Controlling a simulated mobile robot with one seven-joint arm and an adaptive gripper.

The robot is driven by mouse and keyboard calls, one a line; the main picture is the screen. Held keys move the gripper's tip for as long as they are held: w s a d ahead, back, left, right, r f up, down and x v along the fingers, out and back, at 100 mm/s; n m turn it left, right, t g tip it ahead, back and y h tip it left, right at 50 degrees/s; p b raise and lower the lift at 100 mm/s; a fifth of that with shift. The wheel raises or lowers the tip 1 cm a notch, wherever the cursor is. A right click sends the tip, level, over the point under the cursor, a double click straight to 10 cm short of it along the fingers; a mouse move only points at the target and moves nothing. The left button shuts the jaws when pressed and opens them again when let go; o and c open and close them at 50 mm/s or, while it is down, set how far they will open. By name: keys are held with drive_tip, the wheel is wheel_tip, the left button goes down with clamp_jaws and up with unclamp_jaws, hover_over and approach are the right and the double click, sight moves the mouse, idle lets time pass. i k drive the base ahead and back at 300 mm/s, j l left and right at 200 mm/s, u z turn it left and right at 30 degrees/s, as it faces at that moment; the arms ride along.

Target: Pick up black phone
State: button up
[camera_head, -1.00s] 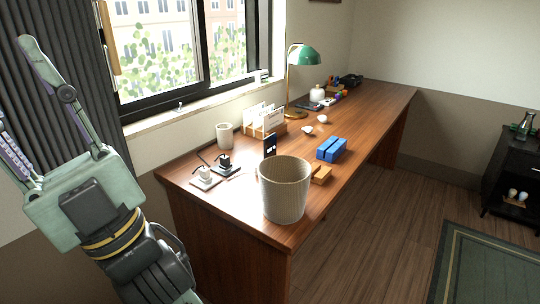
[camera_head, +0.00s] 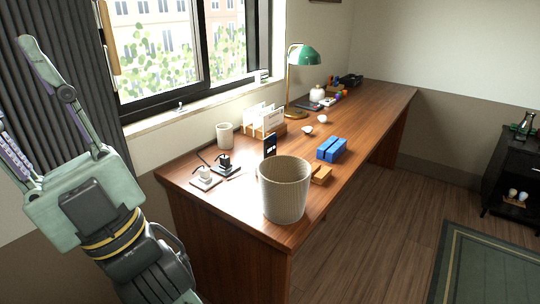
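The black phone (camera_head: 270,145) stands upright on the wooden desk (camera_head: 352,126), with light marks on its screen. Its lower part is close behind the rim of a woven bin, and its base is partly hidden. My gripper (camera_head: 22,98) is at the left edge of the view, in front of the curtain and left of the desk. Its fingers are spread apart with nothing seen between them. One finger is partly cut off by the picture edge. The gripper is well away from the phone.
The beige bin (camera_head: 285,200) stands at the desk's near end. Around the phone are two small charger-like items (camera_head: 206,176), a cup (camera_head: 224,136), a card holder (camera_head: 262,122), a blue block (camera_head: 331,149) and a wooden stand (camera_head: 320,175). A green lamp (camera_head: 303,55) is farther back.

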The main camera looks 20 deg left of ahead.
sight(269, 143)
drive_tip(key=i+l+u, duration=0.1)
drive_tip(key=i+l, duration=0.4)
drive_tip(key=l, duration=0.2)
drive_tip(key=i+l+u, duration=0.15)
drive_tip(key=l, duration=0.25)
drive_tip(key=i+l, duration=0.35)
drive_tip(key=u, duration=1.55)
drive_tip(key=i+l, duration=0.15)
drive_tip(key=i, duration=0.35)
drive_tip(key=i+l+u, duration=0.1)
drive_tip(key=i, duration=0.35)
